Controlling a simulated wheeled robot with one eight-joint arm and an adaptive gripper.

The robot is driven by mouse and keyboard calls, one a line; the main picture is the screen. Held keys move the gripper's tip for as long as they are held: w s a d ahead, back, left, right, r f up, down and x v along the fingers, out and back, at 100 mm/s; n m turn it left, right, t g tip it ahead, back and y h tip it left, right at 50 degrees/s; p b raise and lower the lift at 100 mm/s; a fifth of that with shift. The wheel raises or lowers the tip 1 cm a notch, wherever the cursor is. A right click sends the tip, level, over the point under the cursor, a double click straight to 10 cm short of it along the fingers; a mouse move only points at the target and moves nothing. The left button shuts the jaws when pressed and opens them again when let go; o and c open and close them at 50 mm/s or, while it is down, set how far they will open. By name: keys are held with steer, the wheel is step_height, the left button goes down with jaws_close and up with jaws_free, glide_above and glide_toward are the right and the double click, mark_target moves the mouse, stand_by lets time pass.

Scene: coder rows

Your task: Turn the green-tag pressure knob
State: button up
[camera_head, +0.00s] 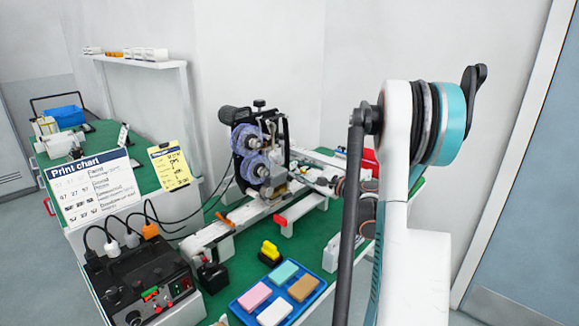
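The black control box (150,270) stands at the lower left of the bench, with several dark knobs on its sloped face. A small green mark (149,291) shows on this face among the knobs, beside red marks. Which knob it belongs to is too small to tell. The coder machine (258,150), with purple-blue reels, stands at the middle of the bench. My arm fills the right foreground. Its far end seems to lie behind the white link, near the right side of the machine. My fingers do not show clearly, and I see nothing held.
A blue tray (235,308) with colored blocks and a yellow-black piece (269,252) lie right of the control box. Black cables rise behind the box. A print chart (93,187) and yellow card (170,166) stand behind. A grey door (530,220) is at right.

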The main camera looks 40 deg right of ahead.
steer(key=shift+s+d, duration=0.3)
steer(key=shift+s, duration=0.5)
steer(key=shift+o, duration=1.3)
steer(key=shift+w, duration=0.1)
steer(key=w+r+n+p, duration=0.55)
steer(key=r+n, duration=0.25)
steer(key=n, duration=0.9)
steer(key=b, duration=0.3)
glide_toward(281, 160)
steer(key=w, duration=0.6)
steer(key=w+a, duration=0.1)
steer(key=w, duration=0.1)
steer(key=shift+w+b, duration=0.4)
steer(key=shift+w+r, duration=0.15)
steer(key=shift+w, duration=0.5)
